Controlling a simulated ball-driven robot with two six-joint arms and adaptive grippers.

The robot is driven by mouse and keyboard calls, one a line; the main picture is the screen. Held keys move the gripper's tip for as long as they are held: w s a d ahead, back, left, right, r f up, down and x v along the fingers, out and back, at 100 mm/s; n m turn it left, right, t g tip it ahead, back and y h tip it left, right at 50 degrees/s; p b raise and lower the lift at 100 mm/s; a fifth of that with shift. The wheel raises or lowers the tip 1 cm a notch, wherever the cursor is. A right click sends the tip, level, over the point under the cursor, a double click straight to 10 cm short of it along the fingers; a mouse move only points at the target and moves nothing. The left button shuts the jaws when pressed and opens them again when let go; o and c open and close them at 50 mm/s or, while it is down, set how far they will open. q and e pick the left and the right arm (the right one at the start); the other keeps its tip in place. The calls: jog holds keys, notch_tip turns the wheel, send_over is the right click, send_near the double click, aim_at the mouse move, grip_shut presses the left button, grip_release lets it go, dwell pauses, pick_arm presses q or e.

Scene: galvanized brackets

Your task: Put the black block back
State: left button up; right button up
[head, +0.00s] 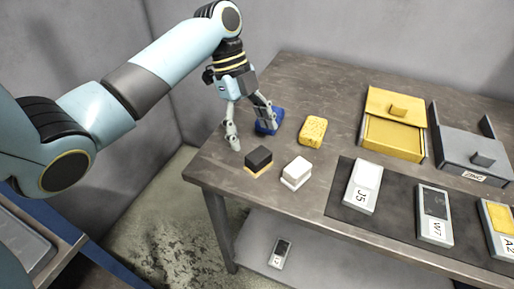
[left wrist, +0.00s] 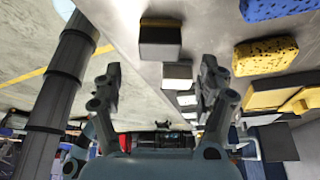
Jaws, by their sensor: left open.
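The black block (head: 258,157), dark with a thin tan layer at its base, sits near the table's left front corner. It also shows in the left wrist view (left wrist: 160,40), beyond my fingertips. My left gripper (head: 253,135) is open and empty, just behind the block in the head view, its fingers pointing down and apart from it. Both fingers show in the left wrist view (left wrist: 160,85). A white block (head: 297,171) stands just right of the black one. On the dark mat are labelled pieces: J5 (head: 362,187) with a white top, W7 (head: 435,214) with a black top, A2 (head: 500,229) with a yellow top.
A blue sponge (head: 270,121) lies close behind the left gripper, a yellow sponge (head: 313,130) to its right. A yellow box with a drawer (head: 395,140) and a grey unit (head: 470,155) stand at the back right. A labelled piece (head: 280,253) lies on the lower shelf.

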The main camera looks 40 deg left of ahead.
pick_arm(q)
jog(key=v, duration=0.6)
dwell(0.3)
